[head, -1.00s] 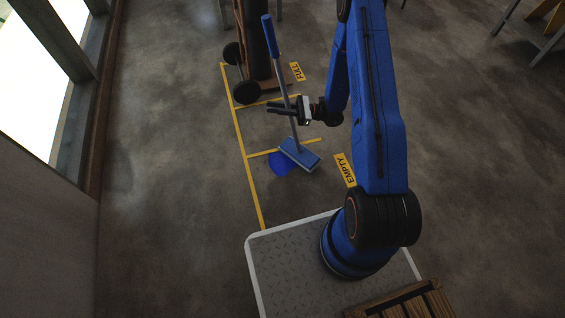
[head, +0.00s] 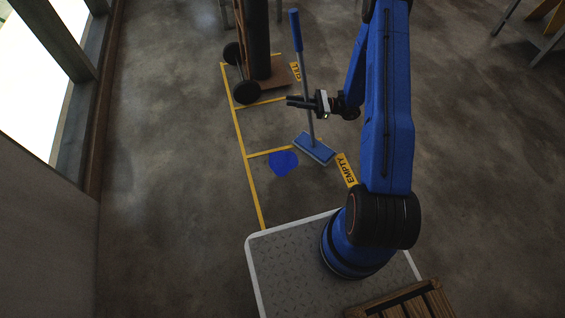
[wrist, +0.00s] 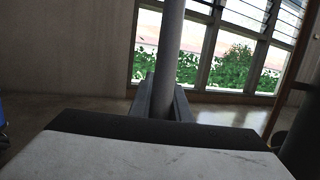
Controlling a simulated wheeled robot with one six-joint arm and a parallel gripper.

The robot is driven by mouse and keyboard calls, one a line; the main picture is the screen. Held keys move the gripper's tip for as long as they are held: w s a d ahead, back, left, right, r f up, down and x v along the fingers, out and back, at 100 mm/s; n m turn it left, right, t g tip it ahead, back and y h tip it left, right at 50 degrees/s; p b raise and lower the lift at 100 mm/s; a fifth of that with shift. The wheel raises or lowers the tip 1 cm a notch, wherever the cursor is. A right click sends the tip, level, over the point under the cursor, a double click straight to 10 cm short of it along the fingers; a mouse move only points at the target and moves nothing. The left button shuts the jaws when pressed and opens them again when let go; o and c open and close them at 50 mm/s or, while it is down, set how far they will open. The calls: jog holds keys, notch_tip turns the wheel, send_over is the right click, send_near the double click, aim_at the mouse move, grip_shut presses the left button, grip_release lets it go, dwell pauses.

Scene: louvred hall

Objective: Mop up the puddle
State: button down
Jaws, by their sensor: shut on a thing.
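The puddle (head: 284,163) is a small bright blue patch on the grey floor, beside a yellow floor line. The mop (head: 316,148) has a flat blue rectangular head, a grey pole and a blue grip at the top. My gripper (head: 300,102) is shut on the mop's pole, about midway up. The pole stands nearly upright, leaning slightly. In the wrist view the grey pole (wrist: 171,60) rises between the finger parts; the mop head and puddle are not visible there.
Yellow lines (head: 240,150) mark bays on the floor, with an EMPTY label (head: 347,170) and a FULL label (head: 296,71). A wheeled hand truck (head: 247,92) with a dark cylinder (head: 257,40) stands behind. A windowed wall is at left. Floor to the right is open.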

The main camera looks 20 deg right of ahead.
jog(key=s+a, duration=0.3)
jog(key=a, duration=0.8)
jog(key=s+a, duration=0.3)
jog(key=a, duration=0.8)
jog(key=shift+f, duration=0.3)
dwell(0.3)
jog(key=d, duration=2.2)
jog(key=shift+r, duration=0.15)
dwell(0.3)
